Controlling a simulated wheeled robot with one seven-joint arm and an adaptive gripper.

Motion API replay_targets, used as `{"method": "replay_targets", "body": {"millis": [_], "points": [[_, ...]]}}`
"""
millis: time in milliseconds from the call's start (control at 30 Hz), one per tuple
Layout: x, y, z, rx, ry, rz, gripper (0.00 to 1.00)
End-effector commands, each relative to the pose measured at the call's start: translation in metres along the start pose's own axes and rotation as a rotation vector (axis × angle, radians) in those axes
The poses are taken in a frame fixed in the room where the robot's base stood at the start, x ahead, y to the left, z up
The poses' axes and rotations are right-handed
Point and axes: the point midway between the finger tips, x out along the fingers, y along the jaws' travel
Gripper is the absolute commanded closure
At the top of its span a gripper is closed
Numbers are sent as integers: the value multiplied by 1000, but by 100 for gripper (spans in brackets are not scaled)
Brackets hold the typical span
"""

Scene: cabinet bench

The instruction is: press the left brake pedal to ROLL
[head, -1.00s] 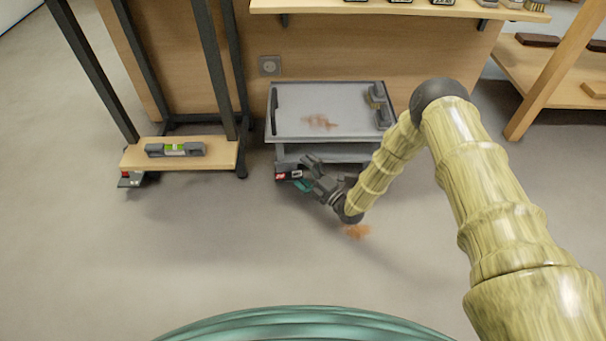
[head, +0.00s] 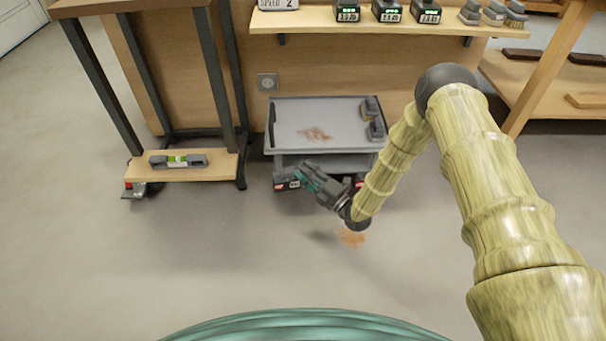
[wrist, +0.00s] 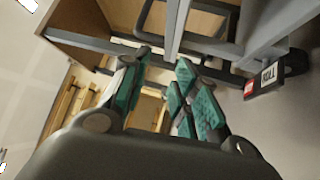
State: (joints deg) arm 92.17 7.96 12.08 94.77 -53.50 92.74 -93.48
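The grey trolley (head: 320,151) stands against the wooden panel. Its left brake pedal (head: 287,184), dark with a red and white label, sticks out at its lower left, near the floor. My gripper (head: 305,172) is in front of the trolley's lower edge, just right of and slightly above the left pedal, pointing up and left. In the wrist view a labelled pedal (wrist: 268,82) lies right of my fingers (wrist: 163,64). The teal-padded fingers are apart with nothing between them; I see no contact with the pedal.
A bench frame with a low shelf holding a spirit level (head: 178,160) stands left of the trolley. A wooden shelf (head: 360,24) with devices and brushes is above. Open floor lies in front, with a brown patch (head: 351,238) below my gripper.

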Motion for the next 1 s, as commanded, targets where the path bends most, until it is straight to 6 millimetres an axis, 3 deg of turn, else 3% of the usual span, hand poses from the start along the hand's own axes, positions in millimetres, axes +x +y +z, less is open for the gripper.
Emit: {"method": "replay_targets", "body": {"millis": [100, 167, 1000], "points": [[-6, -25, 8, 26, -7, -32, 71], [-10, -30, 9, 32, -9, -39, 71], [-51, -20, 10, 39, -13, -47, 71]]}}
